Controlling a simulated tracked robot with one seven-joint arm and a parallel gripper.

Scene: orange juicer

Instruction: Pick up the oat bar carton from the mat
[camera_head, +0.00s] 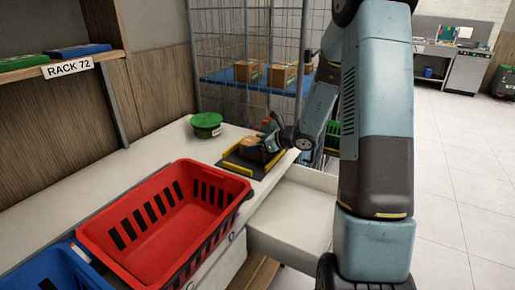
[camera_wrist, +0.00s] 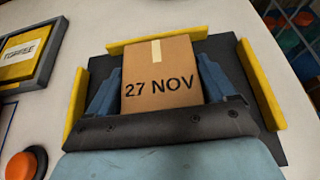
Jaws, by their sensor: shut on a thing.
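The brown carton (camera_wrist: 158,68), with a pale tape strip and "27 NOV" printed on it, is at the dark mat (camera_wrist: 221,48) with yellow edge strips. My gripper (camera_wrist: 160,88) has a blue finger on each side of the carton and is shut on it. In the head view the carton (camera_head: 252,153) is partly hidden by my gripper (camera_head: 266,142), over the mat (camera_head: 238,165) at the far end of the white counter. I cannot tell whether the carton still touches the mat.
A red crate (camera_head: 163,249) stands on the counter nearer me, with a blue crate (camera_head: 58,272) at the lower left. A green round container (camera_head: 206,121) stands behind the mat. A wire cage (camera_head: 225,50) holds cartons beyond. An orange button (camera_wrist: 25,164) lies left of the mat.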

